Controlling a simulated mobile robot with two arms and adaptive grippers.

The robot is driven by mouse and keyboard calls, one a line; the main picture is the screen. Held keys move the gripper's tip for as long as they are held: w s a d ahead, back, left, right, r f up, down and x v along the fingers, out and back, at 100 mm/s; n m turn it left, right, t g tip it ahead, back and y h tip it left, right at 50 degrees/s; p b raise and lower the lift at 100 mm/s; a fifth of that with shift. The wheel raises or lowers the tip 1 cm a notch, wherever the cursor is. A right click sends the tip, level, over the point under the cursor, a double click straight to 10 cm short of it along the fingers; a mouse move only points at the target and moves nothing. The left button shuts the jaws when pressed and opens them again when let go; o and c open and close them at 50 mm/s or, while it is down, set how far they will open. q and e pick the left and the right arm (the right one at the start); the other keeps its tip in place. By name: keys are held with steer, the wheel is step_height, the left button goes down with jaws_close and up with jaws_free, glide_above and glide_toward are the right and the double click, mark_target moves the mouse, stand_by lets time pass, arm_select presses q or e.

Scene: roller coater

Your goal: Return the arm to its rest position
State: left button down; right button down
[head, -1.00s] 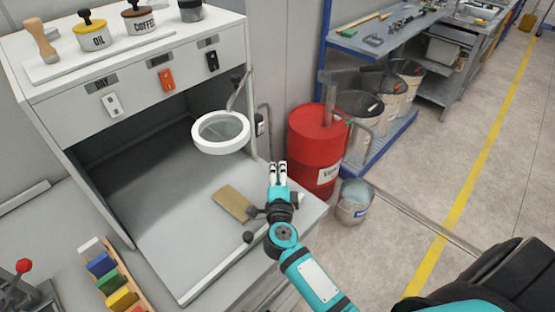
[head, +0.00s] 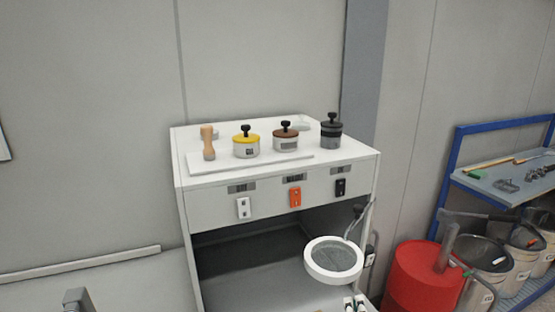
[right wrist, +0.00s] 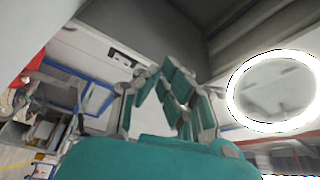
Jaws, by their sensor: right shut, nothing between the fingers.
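My right gripper (head: 355,302) shows only as pale fingertips at the bottom edge of the head view, just below the round white magnifier lamp (head: 311,270). In the right wrist view its teal fingers (right wrist: 168,75) come together, shut and empty. The lamp ring (right wrist: 232,92) glows to the right of the fingers there, apart from them. The rest of my right arm is outside the head view.
A white cabinet (head: 190,205) bears lidded pots, a wooden-handled tool (head: 208,142) and a dark canister (head: 331,134). A red drum (head: 418,280) stands right of it, near a blue-framed shelf (head: 452,165) with buckets below.

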steer(key=s+a+f+n+g+y, duration=0.1)
steer(key=s+a+n+g+y, duration=0.1)
steer(key=n, duration=0.3)
steer(key=s+a+f+n+g+y, duration=0.2)
steer(key=s+a+n+g+y, duration=0.1)
steer(key=s+a+n+y, duration=0.1)
steer(key=s+a+f+n+g+y, duration=0.2)
steer(key=s+a+n+y, duration=0.1)
steer(key=s+a+n, duration=0.1)
steer(key=shift+s+a+n+g, duration=0.35)
steer(key=shift+s+n, duration=0.25)
steer(key=shift+n, duration=0.4)
steer(key=s+d+f+n+g+h, duration=0.1)
steer(key=s+d+f+g+h, duration=0.3)
steer(key=s+d, duration=0.3)
steer(key=s+d+f+n+g+h, duration=0.1)
steer(key=s+d+f+g+h, duration=0.4)
steer(key=s, duration=0.5)
step_height(320, 180, down, 29)
steer(key=s+y+b, duration=0.2)
steer(key=s+d+f+g+b, duration=0.1)
steer(key=s+d+f+g, duration=0.1)
steer(key=s+f, duration=1.3)
steer(key=shift+s+d+f+n+h+b, duration=0.2)
steer(key=shift+d+f+n+h+b, duration=0.15)
steer(key=shift+d+f, duration=0.25)
